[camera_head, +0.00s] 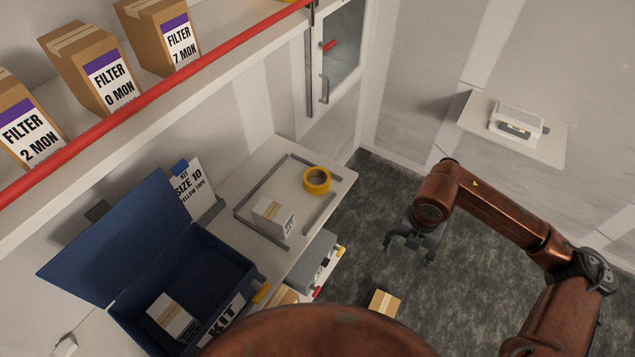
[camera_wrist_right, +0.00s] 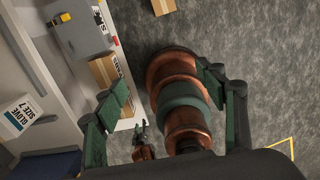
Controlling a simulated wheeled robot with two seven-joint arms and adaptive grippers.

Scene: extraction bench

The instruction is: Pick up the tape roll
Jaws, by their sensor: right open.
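The yellow tape roll (camera_head: 318,189) lies flat on the white bench top near its far right corner, inside a grey marked-off frame. My right gripper (camera_head: 409,254) is open and empty. It hangs over the floor to the right of the bench, clearly apart from the tape roll. In the wrist view my right gripper (camera_wrist_right: 162,78) has its green fingers spread with nothing between them. The tape roll does not show in that view. A small gripper-like part of mine, probably the left gripper (camera_wrist_right: 140,134), shows low in the wrist view; its jaws are too small to read.
A small box (camera_head: 272,216) stands in the frame beside the tape roll. An open blue kit box (camera_head: 210,262) and a size 10 sign (camera_head: 192,186) are to the left. A red shelf rail (camera_head: 130,105) runs above. A wall shelf (camera_head: 546,148) is at right.

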